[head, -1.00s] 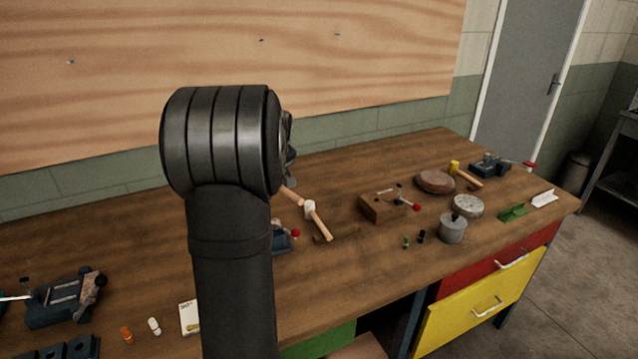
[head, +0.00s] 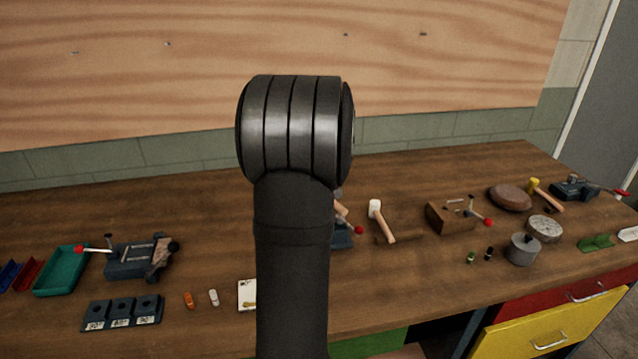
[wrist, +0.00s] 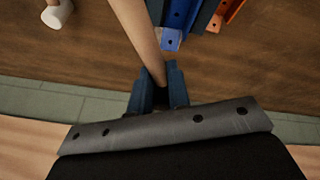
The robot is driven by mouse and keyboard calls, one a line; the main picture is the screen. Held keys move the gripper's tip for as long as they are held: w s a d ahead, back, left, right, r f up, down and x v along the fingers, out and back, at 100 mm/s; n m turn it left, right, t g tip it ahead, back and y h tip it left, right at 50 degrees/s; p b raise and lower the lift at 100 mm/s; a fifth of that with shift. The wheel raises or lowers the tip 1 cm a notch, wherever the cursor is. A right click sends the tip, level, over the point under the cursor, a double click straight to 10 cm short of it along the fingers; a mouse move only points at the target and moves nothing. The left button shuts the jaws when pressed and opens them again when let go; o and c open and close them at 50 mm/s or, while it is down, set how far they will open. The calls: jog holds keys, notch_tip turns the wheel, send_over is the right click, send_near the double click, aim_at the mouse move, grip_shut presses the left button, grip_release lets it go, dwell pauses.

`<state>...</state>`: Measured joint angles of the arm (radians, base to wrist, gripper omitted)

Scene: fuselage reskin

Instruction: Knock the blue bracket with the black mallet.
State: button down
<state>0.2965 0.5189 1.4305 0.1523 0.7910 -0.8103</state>
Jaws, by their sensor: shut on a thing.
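In the wrist view my gripper (wrist: 160,88) has its dark blue fingers closed around a pale wooden handle (wrist: 142,38). The handle runs up out of that view, so the tool's head and its colour are hidden. A bright blue holed piece (wrist: 174,36), which looks like the blue bracket, lies beyond the fingers, beside a dark blue block (wrist: 205,14). In the head view my arm hides the gripper and most of this area; a bit of wooden handle (head: 342,212) shows at its right edge, above a blue fixture (head: 342,238).
A white-headed mallet (head: 383,224) lies right of my arm. Farther right stand a wooden block fixture (head: 447,219) and a grey pot (head: 522,250). Left are a vise-like fixture (head: 130,262), a green tray (head: 62,272) and a black slotted block (head: 120,314). Orange pieces (wrist: 226,14) lie by the blue one.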

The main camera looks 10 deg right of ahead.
dwell(0.5)
jog(key=shift+f, duration=1.65)
jog(key=shift+r, duration=2.3)
jog(key=shift+f, duration=0.15)
jog(key=shift+f, duration=0.5)
